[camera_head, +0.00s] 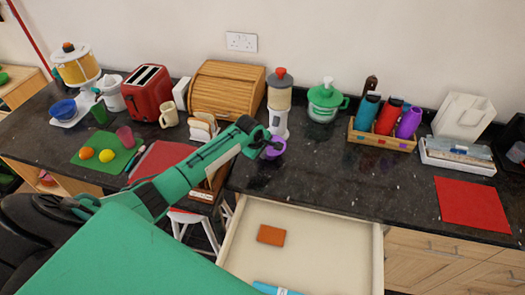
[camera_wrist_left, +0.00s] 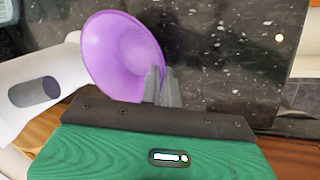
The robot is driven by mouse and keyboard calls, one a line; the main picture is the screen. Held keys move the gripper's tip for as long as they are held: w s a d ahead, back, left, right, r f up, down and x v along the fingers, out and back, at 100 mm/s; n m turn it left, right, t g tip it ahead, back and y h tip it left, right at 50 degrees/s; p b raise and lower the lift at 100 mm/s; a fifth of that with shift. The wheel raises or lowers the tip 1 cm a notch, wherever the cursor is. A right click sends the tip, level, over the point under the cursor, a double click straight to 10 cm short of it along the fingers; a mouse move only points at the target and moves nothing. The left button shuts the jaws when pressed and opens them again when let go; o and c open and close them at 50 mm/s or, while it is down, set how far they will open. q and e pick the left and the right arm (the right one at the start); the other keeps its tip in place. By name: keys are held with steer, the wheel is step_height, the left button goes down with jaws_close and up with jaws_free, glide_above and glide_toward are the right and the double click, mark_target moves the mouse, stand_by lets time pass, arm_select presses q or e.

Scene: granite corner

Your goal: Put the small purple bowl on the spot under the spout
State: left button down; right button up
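The small purple bowl (camera_head: 276,148) is at the tip of my left gripper (camera_head: 259,142), over the counter just in front of a white dispenser with a red knob (camera_head: 279,97). In the left wrist view the bowl (camera_wrist_left: 118,50) is tilted, its inside facing the camera. The close-set fingers of my left gripper (camera_wrist_left: 163,86) pinch its right rim. A white body with a dark oval opening (camera_wrist_left: 38,92) stands left of the bowl there, probably the dispenser. I cannot make out the spot under a spout clearly. My right gripper is not in view.
An open drawer (camera_head: 335,240) juts out below the counter. Dark counter (camera_head: 315,160) lies free to the bowl's right.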

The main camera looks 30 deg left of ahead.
arm_select(q)
steer(key=c, duration=1.6)
jaws_free()
steer(key=shift+f, duration=0.1)
steer(key=shift+c, duration=0.2)
steer(key=b+v, duration=0.2)
steer(key=v, duration=1)
steer(key=shift+b, duration=0.4)
